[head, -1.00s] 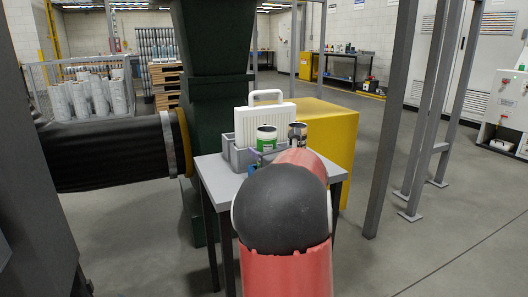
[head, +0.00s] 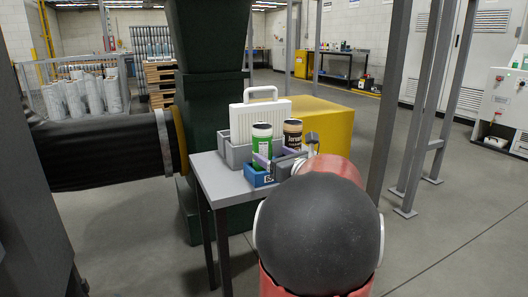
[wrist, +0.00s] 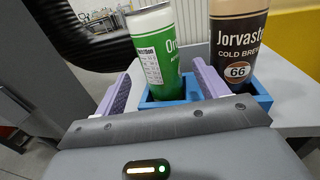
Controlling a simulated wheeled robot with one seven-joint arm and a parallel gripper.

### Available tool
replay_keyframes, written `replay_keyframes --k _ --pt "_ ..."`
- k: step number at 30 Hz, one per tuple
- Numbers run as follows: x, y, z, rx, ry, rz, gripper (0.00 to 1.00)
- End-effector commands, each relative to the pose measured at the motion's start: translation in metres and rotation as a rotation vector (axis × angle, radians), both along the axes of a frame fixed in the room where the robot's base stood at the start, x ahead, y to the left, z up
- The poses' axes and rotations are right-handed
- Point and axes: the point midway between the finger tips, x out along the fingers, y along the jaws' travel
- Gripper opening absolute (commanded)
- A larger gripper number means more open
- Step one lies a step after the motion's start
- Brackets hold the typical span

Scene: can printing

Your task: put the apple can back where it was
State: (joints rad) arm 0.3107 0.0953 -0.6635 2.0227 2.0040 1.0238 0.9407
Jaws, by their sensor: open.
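The apple can is probably the green and white can (head: 262,143) with a partly hidden label starting "Or" in the wrist view (wrist: 156,50). It stands in the left part of a small blue holder (head: 259,177), which also shows in the wrist view (wrist: 262,100). A brown and cream "Jorvaste… Cold Brew" can (wrist: 238,40) stands in the right part, also seen in the head view (head: 292,134). My gripper (wrist: 162,70) is open, its purple fingers on either side of the green can. Contact with the can cannot be told. The gripper's body hides the holder's near side.
The holder is on a small grey table (head: 215,180). Behind it are a grey bin (head: 236,153) and a white handled case (head: 260,114). A yellow cabinet (head: 325,125) stands beside the table. A dark machine column (head: 210,100) rises at left, metal posts (head: 393,90) at right.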

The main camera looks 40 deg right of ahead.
Motion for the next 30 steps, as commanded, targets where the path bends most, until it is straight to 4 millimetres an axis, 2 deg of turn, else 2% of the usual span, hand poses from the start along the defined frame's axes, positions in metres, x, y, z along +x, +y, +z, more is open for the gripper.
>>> replay_keyframes --k 3,7,14,17,20,23,24,27,30 --pt "-0.023 0.001 0.000 0.001 -0.001 -0.003 0.73" --pt "-0.037 0.003 0.000 0.000 -0.001 -0.002 0.73" --pt "-0.044 0.004 -0.001 0.000 0.000 0.000 0.73" --pt "-0.042 0.014 -0.001 -0.023 0.014 0.028 0.73" --pt "-0.036 0.056 -0.007 -0.125 0.067 0.142 0.73" --pt "-0.036 0.130 -0.019 -0.348 0.147 0.355 0.73" --pt "-0.042 0.164 -0.027 -0.469 0.177 0.461 0.73" --pt "-0.068 0.241 -0.050 -0.822 0.229 0.730 0.73" --pt "-0.106 0.297 -0.076 -1.211 0.240 0.984 0.73"
